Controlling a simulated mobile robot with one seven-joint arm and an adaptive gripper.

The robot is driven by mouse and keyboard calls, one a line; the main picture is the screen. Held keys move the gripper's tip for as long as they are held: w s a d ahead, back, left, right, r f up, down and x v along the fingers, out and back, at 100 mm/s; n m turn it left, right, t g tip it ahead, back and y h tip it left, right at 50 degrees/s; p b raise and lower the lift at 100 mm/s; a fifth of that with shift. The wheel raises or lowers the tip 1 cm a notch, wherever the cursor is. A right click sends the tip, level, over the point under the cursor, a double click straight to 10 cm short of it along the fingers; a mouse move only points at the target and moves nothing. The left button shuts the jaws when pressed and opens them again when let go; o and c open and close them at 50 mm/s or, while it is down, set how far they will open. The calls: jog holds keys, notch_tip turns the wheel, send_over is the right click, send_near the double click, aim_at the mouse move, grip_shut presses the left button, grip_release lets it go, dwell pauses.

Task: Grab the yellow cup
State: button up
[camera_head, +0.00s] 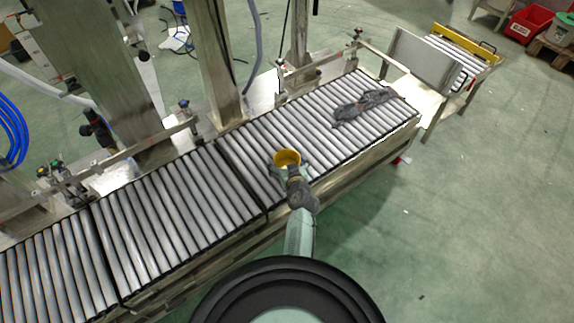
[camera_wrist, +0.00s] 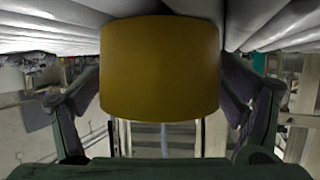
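The yellow cup (camera_head: 287,157) stands on the roller conveyor (camera_head: 180,205), near the conveyor's front edge in the head view. My gripper (camera_head: 289,170) reaches it from the front, with one finger on each side of the cup. In the wrist view the cup (camera_wrist: 160,70) fills the upper middle, between the two spread fingers of my gripper (camera_wrist: 160,95). The fingers look open and lie very close to the cup's sides. Whether they touch it is hard to see, and the fingertips are partly hidden by the cup.
A dark grey crumpled object (camera_head: 365,103) lies on the rollers farther right. Metal posts (camera_head: 207,60) and side rails rise behind the conveyor. A second roller table (camera_head: 450,60) and a red bin (camera_head: 528,23) are at the upper right. The green floor at right is clear.

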jog(key=c, duration=1)
jog(key=shift+o, duration=0.2)
